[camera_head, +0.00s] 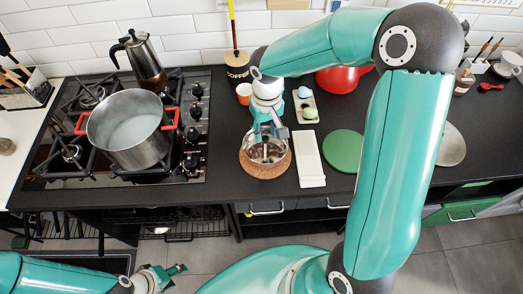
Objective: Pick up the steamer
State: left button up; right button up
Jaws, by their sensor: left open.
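A small round steel vessel (278,151), which looks like the steamer, sits on a round cork mat (262,171) on the dark counter. My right gripper (266,134) points down at its top and hides part of its far rim. I cannot tell whether its fingers are closed on the vessel. My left gripper (178,270) is open and empty at the bottom left, low in front of the counter and well away from the vessel.
A large steel pot (127,128) with red handles and a moka pot (145,62) stand on the gas hob (190,150). A white board (309,160), a green disc (344,150) and a red pot (338,79) lie right of the vessel.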

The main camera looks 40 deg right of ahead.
jog(key=shift+w+f+p, duration=0.15)
jog(key=shift+f+p, duration=0.5)
jog(key=shift+f, duration=2.8)
jog(key=shift+c, duration=0.2)
grip_shut()
